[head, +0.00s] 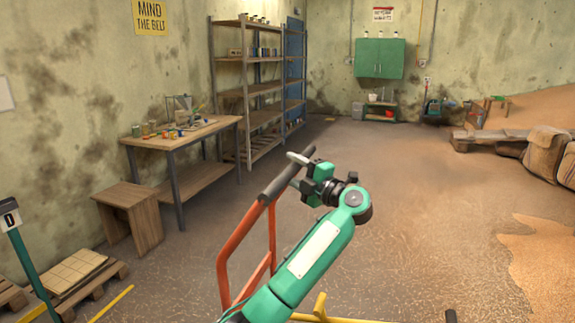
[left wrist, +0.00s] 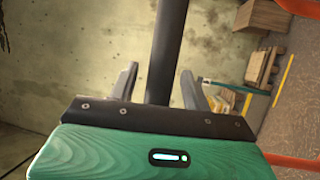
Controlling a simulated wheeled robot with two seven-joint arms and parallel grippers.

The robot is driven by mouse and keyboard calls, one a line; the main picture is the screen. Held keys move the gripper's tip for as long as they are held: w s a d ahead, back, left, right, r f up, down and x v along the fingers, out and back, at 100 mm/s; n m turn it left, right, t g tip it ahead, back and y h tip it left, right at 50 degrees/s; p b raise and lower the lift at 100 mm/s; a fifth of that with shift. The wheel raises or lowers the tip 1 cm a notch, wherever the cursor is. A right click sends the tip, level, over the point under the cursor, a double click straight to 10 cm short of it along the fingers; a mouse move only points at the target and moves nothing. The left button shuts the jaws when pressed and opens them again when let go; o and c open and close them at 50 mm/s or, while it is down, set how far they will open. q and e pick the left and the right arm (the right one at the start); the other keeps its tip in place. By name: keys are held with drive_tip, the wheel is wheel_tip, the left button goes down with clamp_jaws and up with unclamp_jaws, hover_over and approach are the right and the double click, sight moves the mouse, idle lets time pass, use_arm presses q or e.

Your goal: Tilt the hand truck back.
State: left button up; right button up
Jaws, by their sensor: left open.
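The hand truck (head: 222,262) has an orange tubular frame and shows at the lower middle of the head view. Its dark handle bar (head: 273,186) slants across the top. My left gripper (head: 299,170) is at the handle's far end with its fingers open. In the left wrist view the dark handle (left wrist: 168,45) runs between the two spread fingers, with visible gaps on both sides. The truck's lower part is hidden behind my green left arm and below the picture edge. My right gripper is not in view.
A wooden workbench (head: 180,137) and shelving (head: 247,92) stand along the left wall. A wooden stool (head: 130,204) and a pallet (head: 78,280) are at lower left. Sand (head: 540,262) and sacks (head: 546,150) are at right. The floor behind the truck is clear.

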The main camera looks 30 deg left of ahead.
use_arm(q)
drive_tip(key=shift+x, duration=1.15)
clamp_jaws()
